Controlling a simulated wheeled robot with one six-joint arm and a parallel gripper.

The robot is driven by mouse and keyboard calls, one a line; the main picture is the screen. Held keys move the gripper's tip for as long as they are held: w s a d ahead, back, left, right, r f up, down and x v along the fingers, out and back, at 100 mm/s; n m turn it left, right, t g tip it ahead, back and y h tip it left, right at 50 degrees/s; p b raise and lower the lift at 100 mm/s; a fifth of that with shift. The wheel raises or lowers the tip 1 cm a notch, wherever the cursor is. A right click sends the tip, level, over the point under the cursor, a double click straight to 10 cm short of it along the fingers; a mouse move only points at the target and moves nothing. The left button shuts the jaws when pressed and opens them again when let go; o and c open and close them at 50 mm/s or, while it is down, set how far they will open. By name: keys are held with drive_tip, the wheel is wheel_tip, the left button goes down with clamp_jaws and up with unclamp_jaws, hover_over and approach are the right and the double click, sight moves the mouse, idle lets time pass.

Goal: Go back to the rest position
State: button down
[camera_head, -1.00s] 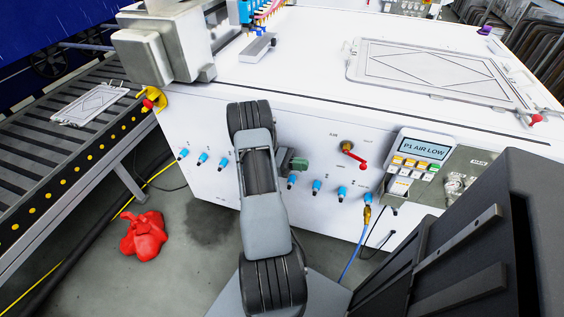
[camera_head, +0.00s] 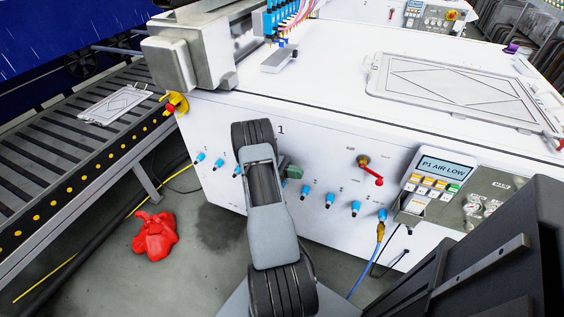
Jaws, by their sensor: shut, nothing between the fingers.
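My arm rises from the bottom middle of the picture, a grey link between black ribbed joints, in front of the white machine (camera_head: 330,130). Its upper black joint overlaps the machine's front panel. My gripper does not show; no fingers can be made out. Beside the arm, a small green part (camera_head: 294,172) shows against the panel, partly hidden by the arm.
The panel carries a red lever (camera_head: 373,178), several blue fittings (camera_head: 330,199) and a display reading "P1 AIR LOW" (camera_head: 447,168). A roller conveyor (camera_head: 60,166) stands left. A red crumpled heap (camera_head: 154,236) lies on the floor. A dark cabinet-like shape (camera_head: 480,250) fills the lower right.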

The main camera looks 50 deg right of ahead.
drive_tip(key=w+a+r+m+t+p, duration=0.1)
drive_tip(key=w+a+r+t+p, duration=0.2)
drive_tip(key=a+r+t+p, duration=0.5)
drive_tip(key=w+a+r+t+p, duration=0.1)
drive_tip(key=w+a+r+p, duration=0.3)
drive_tip(key=r, duration=0.8)
drive_tip(key=s+a+r+t+y+p, duration=0.1)
drive_tip(key=a+r+t+p, duration=0.3)
drive_tip(key=a+r, duration=0.5)
drive_tip(key=s+a+r+m+t+y+p, duration=0.1)
drive_tip(key=a+r+t+y+p, duration=0.2)
drive_tip(key=a+r+t, duration=0.5)
drive_tip(key=a+t+p, duration=0.1)
drive_tip(key=a, duration=0.6)
drive_tip(key=shift+s+a+r+m+t+y+p, duration=0.15)
drive_tip(key=shift+a+r+m+t+y+p, duration=0.15)
drive_tip(key=shift+a+r, duration=0.05)
drive_tip(key=shift+d, duration=0.15)
